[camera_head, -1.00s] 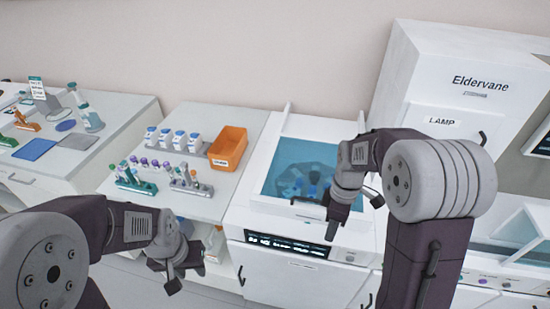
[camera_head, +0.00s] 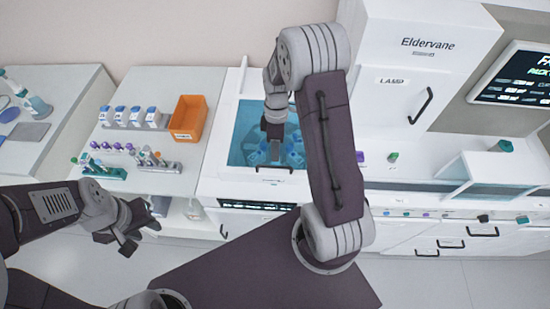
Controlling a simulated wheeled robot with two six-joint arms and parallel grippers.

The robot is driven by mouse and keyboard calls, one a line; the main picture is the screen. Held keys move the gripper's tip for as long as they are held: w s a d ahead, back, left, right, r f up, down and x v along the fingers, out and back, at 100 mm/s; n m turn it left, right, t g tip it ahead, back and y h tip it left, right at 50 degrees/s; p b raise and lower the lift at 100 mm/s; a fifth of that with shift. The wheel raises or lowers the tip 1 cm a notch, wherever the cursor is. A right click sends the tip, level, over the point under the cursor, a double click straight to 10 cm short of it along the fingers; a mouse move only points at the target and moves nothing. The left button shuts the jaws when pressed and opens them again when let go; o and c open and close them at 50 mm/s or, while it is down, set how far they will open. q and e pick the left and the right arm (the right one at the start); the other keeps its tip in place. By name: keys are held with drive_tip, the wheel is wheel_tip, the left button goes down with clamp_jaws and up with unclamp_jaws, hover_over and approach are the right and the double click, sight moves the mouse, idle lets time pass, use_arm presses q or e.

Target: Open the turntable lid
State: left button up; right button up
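The turntable lid (camera_head: 240,154) is a clear, blue-tinted panel in the top of a white machine (camera_head: 213,185) with a dark display on its front. It looks closed, lying flat. Blue pieces on the turntable (camera_head: 292,143) show through it. My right gripper (camera_head: 275,158) points down over the lid's front part, close to the front-edge handle (camera_head: 274,181). Its fingers look close together, but their gap and any contact with the handle are unclear. My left gripper (camera_head: 140,230) is open and empty, low in front of the left bench, away from the lid.
Left of the machine, a bench holds an orange bin (camera_head: 187,118), a rack of white bottles (camera_head: 136,118) and tube racks (camera_head: 103,171). A tall white cabinet (camera_head: 405,70) stands to the right. A lower counter (camera_head: 440,198) runs further right.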

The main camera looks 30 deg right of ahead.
drive_tip(key=p, duration=0.1)
hover_over(275, 171)
wheel_tip(275, 171, down, 6)
drive_tip(key=shift+r, duration=0.2)
drive_tip(key=shift+d, duration=0.1)
clamp_jaws()
idle(1.1)
